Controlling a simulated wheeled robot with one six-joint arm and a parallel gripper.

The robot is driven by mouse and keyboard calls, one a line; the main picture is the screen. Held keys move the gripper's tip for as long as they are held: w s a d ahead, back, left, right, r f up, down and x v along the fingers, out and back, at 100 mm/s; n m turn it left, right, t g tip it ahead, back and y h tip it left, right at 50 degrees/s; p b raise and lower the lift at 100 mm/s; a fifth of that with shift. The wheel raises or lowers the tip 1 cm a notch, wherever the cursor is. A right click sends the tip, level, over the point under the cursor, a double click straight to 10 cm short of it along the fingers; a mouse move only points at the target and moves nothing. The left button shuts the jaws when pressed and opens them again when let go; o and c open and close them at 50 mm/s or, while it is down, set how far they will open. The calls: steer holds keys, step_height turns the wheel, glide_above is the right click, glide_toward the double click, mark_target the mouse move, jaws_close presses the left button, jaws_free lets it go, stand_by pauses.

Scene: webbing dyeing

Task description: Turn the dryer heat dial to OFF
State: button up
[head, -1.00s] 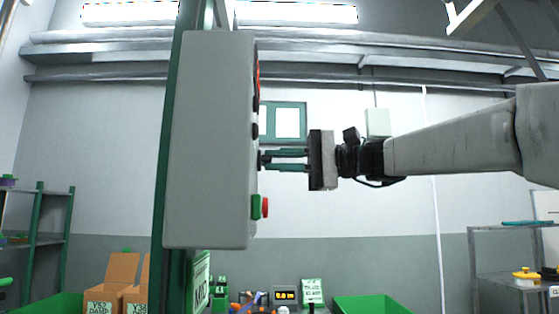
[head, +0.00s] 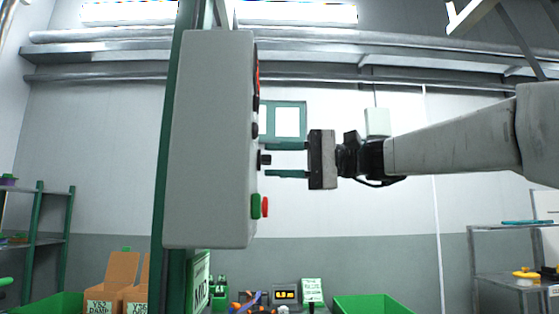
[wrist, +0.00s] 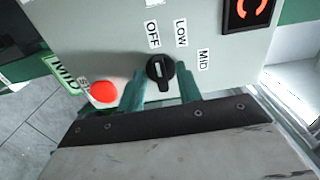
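The heat dial is a black knob (wrist: 160,71) on the grey dryer control box (head: 208,140), with OFF, LOW and MID labels around it. Its pale mark seems to point up towards OFF (wrist: 152,34), with LOW (wrist: 181,33) and MID (wrist: 203,60) to the right; the exact angle is hard to tell. In the head view the dial (head: 264,160) sticks out of the box's right side. My gripper (head: 268,159) is open, one finger above and one below the dial, both apart from it. In the wrist view my gripper (wrist: 160,82) has a finger on each side of the knob.
A red button (wrist: 104,91) sits beside the dial, below it on the box in the head view (head: 265,206). A red lit display (wrist: 243,10) is on the same face. A green post (head: 172,130) stands behind the box. The space right of the box is free except for my arm.

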steer(key=d, duration=0.7)
steer(key=shift+s+d, duration=0.15)
steer(key=shift+d, duration=0.25)
